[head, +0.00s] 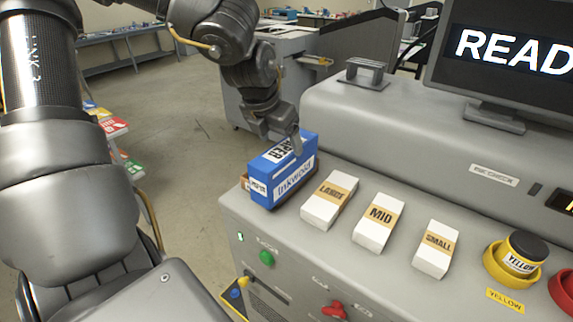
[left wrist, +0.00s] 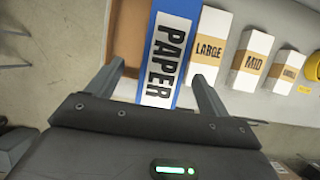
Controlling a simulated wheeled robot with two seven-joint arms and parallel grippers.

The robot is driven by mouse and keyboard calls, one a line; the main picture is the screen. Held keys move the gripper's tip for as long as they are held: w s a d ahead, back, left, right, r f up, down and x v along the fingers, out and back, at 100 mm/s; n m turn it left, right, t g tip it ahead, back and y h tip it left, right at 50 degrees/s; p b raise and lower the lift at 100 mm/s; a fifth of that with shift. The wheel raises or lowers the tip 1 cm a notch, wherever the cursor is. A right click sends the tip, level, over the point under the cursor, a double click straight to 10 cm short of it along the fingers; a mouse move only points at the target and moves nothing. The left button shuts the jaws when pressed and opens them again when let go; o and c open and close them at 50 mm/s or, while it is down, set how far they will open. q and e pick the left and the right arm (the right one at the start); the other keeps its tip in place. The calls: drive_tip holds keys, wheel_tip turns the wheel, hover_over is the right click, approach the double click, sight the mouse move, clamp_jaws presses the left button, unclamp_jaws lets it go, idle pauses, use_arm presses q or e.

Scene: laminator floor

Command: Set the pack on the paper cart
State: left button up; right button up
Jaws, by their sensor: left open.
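The blue pack (head: 281,172), marked PAPER on its white top and Inkwood on its side, sits at the left end of the grey machine's top. In the left wrist view the pack (left wrist: 163,55) lies between the two fingers of my left gripper (left wrist: 158,90). The fingers are apart, one on each side, with a visible gap on the left. In the head view my left gripper (head: 285,140) is over the pack's far side. No cart is clearly recognisable as the paper cart. My right gripper is out of view.
White packs LARGE (head: 330,199), MID (head: 373,223) and SMALL (head: 436,249) stand right of the pack. A brown surface (left wrist: 127,38) lies beside it. Coloured packs (head: 113,126) stand low at left, partly behind my arm. Open floor (head: 175,120) lies beyond.

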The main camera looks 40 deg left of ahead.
sight(285, 148)
use_arm(q)
drive_tip(key=shift+d+f+p, duration=0.1)
drive_tip(key=shift+f+p, duration=0.2)
drive_tip(key=shift+p, duration=0.25)
drive_tip(key=p+x, duration=0.2)
drive_tip(key=x, duration=0.2)
drive_tip(key=shift+w+f, duration=0.2)
drive_tip(key=shift+w, duration=0.1)
drive_tip(key=shift+s, duration=0.1)
drive_tip(key=shift+d, duration=0.1)
drive_tip(key=shift+c, duration=0.3)
drive_tip(key=shift+r, duration=0.1)
clamp_jaws()
